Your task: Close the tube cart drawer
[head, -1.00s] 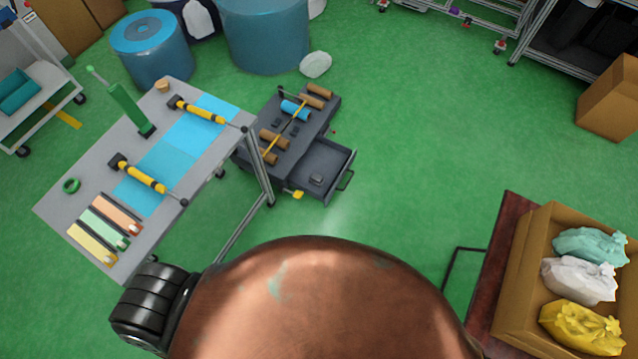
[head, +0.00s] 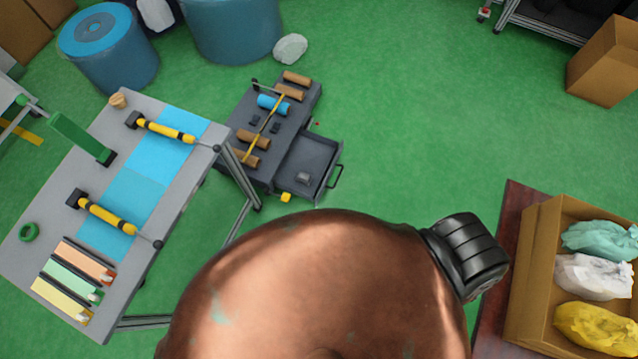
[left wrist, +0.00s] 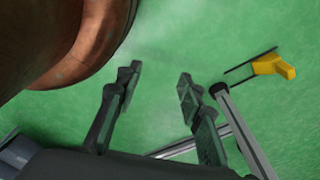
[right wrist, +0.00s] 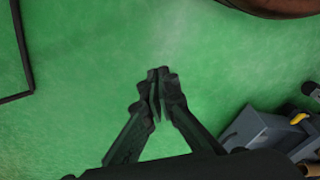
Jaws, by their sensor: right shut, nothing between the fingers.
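The dark grey tube cart (head: 265,135) stands on the green floor to the right of the workbench, with brown and blue tubes on its top. Its drawer (head: 310,160) is pulled out toward the right, with a bar handle (head: 335,176) on its front and a small grey item inside. In the right wrist view the drawer (right wrist: 262,125) shows at lower right. My right gripper (right wrist: 158,75) is shut and empty over bare floor, apart from the drawer. My left gripper (left wrist: 158,78) is open and empty over the floor. Neither gripper's fingers show in the head view.
The workbench (head: 60,190) with yellow-black tools stands at left. A yellow part (left wrist: 275,66) shows near a bench leg in the left wrist view. A carton (head: 532,255) of bagged items sits on a dark red table at right. Floor right of the drawer is clear.

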